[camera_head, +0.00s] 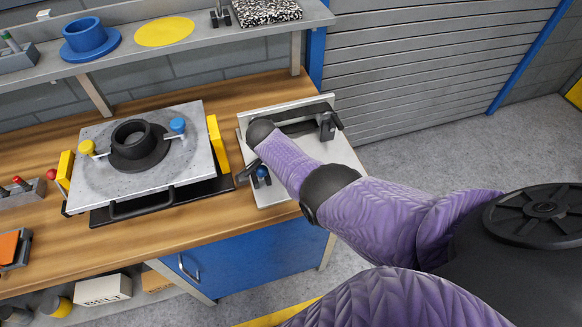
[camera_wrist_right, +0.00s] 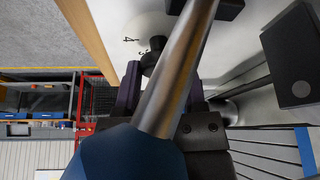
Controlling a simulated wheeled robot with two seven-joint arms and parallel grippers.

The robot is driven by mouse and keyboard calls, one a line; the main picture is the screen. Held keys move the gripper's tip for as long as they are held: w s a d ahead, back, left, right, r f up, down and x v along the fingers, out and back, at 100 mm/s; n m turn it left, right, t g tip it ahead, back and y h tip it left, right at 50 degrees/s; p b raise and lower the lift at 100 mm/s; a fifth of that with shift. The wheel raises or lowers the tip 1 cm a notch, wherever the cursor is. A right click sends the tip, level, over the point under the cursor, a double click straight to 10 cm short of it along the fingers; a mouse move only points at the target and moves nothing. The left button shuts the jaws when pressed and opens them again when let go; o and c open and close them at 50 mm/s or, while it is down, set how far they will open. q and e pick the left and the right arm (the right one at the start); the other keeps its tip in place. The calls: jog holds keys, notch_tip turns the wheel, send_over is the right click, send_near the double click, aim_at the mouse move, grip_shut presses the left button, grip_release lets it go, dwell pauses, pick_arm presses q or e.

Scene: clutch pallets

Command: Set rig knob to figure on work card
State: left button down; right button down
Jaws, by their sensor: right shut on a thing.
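The rig (camera_head: 345,155) is a pale plate at the right end of the bench, largely covered by my right arm in the head view. In the right wrist view, its black knob (camera_wrist_right: 150,62) sits by a white dial (camera_wrist_right: 118,25) with the figures 4 and 3 visible. My right gripper (camera_wrist_right: 160,88) is shut on the knob. A metal lever rod (camera_wrist_right: 178,75) with a blue end (camera_wrist_right: 125,155) crosses close before the camera and hides part of the grip. I cannot make out a work card or the knob's pointer. My left gripper is out of view.
The blue lever ball (camera_head: 262,171) stands at the rig's near left. A black clamp (camera_head: 327,125) stands at its right. Left of it, a grey plate (camera_head: 100,135) carries a black clutch hub (camera_head: 135,138) between yellow blocks. A shelf (camera_head: 200,45) runs above the bench.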

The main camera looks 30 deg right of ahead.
jog(key=shift+c, duration=0.9)
grip_release()
jog(key=p+v, duration=0.5)
jog(key=v, duration=0.5)
